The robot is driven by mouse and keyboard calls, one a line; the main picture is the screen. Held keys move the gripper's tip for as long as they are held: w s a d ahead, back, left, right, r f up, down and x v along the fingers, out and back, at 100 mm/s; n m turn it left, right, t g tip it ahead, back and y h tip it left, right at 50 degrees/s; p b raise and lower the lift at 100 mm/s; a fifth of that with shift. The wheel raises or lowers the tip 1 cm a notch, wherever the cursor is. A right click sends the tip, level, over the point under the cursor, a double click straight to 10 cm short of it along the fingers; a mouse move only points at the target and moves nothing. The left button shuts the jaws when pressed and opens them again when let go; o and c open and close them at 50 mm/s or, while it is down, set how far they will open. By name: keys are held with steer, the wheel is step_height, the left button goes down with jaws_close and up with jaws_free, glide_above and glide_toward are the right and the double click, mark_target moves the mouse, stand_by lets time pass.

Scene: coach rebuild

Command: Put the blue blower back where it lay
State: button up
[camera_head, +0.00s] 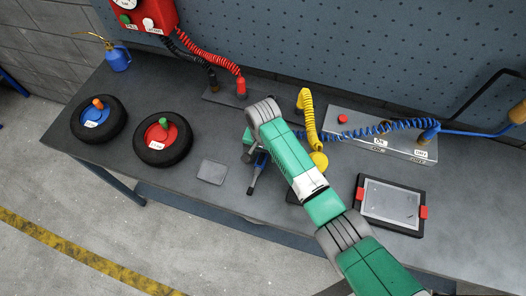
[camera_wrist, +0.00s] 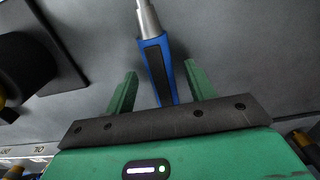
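The blue blower, blue with a black grip panel and a silver nozzle, shows in the wrist view (camera_wrist: 164,72) between the two green fingers of my gripper (camera_wrist: 161,70). A gap shows on each side of it, so my gripper is open around it. In the head view the blower (camera_head: 259,163) lies beside my gripper (camera_head: 251,148) at the middle of the grey bench (camera_head: 300,222). My arm hides part of that area. I cannot tell whether the blower touches the bench. A small grey plate (camera_head: 212,171) lies bare to its left.
Two tyres (camera_head: 178,152) and a blue oil can (camera_head: 117,58) stand to the left. A framed tray (camera_head: 390,204) with red clamps is at right. Bare bench lies around the plate.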

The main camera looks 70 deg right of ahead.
steer(key=shift+r+p, duration=0.7)
steer(key=shift+r, duration=3.25)
